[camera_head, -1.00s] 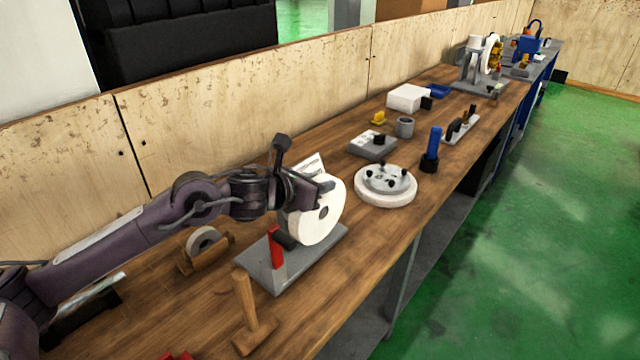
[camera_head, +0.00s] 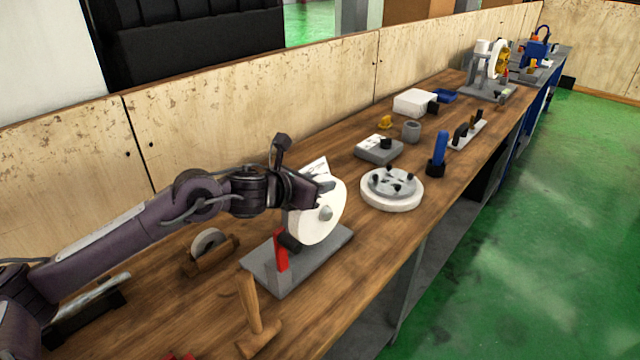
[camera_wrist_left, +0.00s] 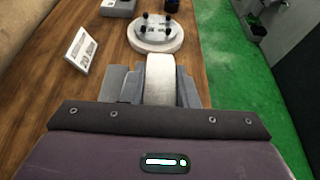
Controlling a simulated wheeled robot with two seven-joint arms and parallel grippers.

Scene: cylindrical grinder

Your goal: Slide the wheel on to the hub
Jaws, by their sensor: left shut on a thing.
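The white wheel (camera_head: 304,222) stands upright over a grey base plate (camera_head: 330,246), with its face toward the right. A grey, pointed hub tip (camera_head: 325,213) shows in the wheel's centre hole. How far the wheel sits along the hub is hidden behind it. My left gripper (camera_head: 318,188) is shut on the wheel's upper rim. In the left wrist view the wheel (camera_wrist_left: 160,72) is seen edge-on between the two grey fingers (camera_wrist_left: 158,92). My right gripper is not in view.
A red-handled part (camera_head: 280,250) stands at the plate's front. A white disc with a grey flange (camera_head: 392,202) lies to the right. A white card (camera_wrist_left: 80,48) stands behind the wheel. The bench's front edge drops to green floor.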

